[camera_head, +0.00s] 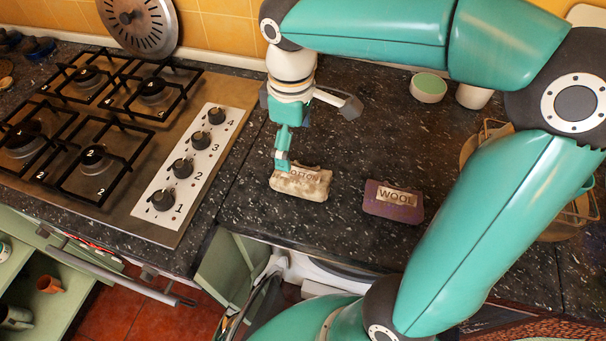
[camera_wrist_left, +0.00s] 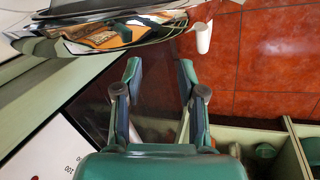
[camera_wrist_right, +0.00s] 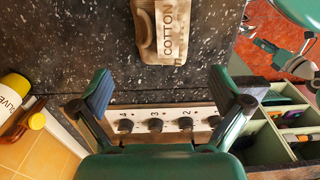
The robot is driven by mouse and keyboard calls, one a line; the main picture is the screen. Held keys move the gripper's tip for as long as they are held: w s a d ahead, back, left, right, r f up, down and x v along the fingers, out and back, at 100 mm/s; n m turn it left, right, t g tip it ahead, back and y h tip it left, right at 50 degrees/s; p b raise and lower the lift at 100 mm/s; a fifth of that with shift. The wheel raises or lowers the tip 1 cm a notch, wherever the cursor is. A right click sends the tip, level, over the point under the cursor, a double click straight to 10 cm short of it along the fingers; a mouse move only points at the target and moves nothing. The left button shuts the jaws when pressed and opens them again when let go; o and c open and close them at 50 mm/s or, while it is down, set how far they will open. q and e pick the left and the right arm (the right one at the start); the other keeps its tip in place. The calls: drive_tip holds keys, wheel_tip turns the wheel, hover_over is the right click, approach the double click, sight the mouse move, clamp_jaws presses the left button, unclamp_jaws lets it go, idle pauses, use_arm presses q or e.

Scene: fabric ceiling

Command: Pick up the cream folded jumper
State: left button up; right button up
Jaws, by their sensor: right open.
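The cream folded jumper (camera_head: 298,188) lies on the dark speckled worktop, right of the hob, with a label that reads COTTON. My right gripper (camera_head: 281,163) is over its far left edge in the head view and hides part of the label. In the right wrist view the jumper (camera_wrist_right: 146,32) lies beyond the open, empty fingers (camera_wrist_right: 160,90), with nothing between the fingertips. I cannot tell whether a finger touches it. My left gripper (camera_wrist_left: 158,72) is open and empty, above the floor and cupboard area in its wrist view.
A purple folded piece labelled WOOL (camera_head: 393,207) lies to the right of the jumper. The gas hob (camera_head: 120,130) with its knobs is on the left. A green-topped bowl (camera_head: 428,88) stands at the back, and a wire basket (camera_head: 577,215) is at the right.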

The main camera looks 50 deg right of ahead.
sight(295, 167)
wheel_tip(295, 167, down, 9)
drive_tip(key=shift+d+r, duration=0.1)
drive_tip(key=shift+r, duration=0.1)
idle(0.3)
drive_tip(key=c, duration=0.9)
drive_tip(key=shift+w+r, duration=0.1)
